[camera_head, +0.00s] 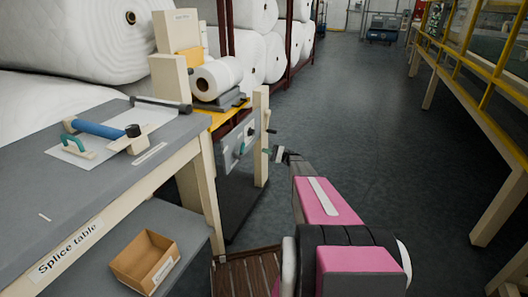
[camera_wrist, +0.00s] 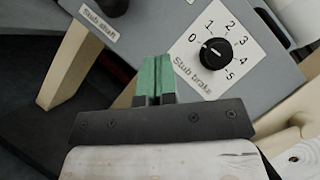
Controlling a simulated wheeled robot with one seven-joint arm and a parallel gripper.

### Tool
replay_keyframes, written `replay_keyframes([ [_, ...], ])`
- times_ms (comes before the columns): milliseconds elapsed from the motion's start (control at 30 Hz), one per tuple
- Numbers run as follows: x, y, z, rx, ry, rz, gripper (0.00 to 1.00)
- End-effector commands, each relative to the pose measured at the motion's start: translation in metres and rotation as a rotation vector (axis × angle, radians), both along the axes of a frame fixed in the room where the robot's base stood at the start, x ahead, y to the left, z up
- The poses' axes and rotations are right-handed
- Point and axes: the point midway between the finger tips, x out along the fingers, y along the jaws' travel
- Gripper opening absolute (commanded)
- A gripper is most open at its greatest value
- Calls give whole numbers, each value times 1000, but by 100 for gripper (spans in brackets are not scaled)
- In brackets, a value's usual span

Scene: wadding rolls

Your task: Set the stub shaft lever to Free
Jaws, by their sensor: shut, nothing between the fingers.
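The grey control panel (camera_head: 238,142) stands beyond the right end of the splice table. In the wrist view, its "Stub shaft" label (camera_wrist: 97,22) is at the upper left. A black part (camera_wrist: 113,5) above that label is cut off by the top edge; its full shape and setting are hidden. No "Free" marking is visible. My gripper (camera_wrist: 155,80) has green fingertips, shut together and empty, in front of the panel, below and right of the "Stub shaft" label. In the head view, my gripper (camera_head: 271,153) is just right of the panel.
A black "Stub brake" knob (camera_wrist: 216,51) on a 0-to-5 dial sits right of my fingertips. A cream post (camera_head: 261,140) stands by the panel. A white roll (camera_head: 217,77) rests above it. The splice table (camera_head: 60,190) is left; floor (camera_head: 370,130) to the right is clear.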

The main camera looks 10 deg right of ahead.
Motion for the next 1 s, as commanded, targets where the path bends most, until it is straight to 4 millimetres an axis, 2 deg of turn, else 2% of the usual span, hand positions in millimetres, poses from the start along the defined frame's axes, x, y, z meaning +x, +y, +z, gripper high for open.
replay_keyframes([
  [100, 2, 23, 9, 0, -1, 2, 0],
  [400, 10, 74, 29, -1, -1, 3, 0],
  [633, -6, 89, 48, 0, -1, 0, 0],
  [1000, -9, 94, 52, 0, 0, 0, 0],
])
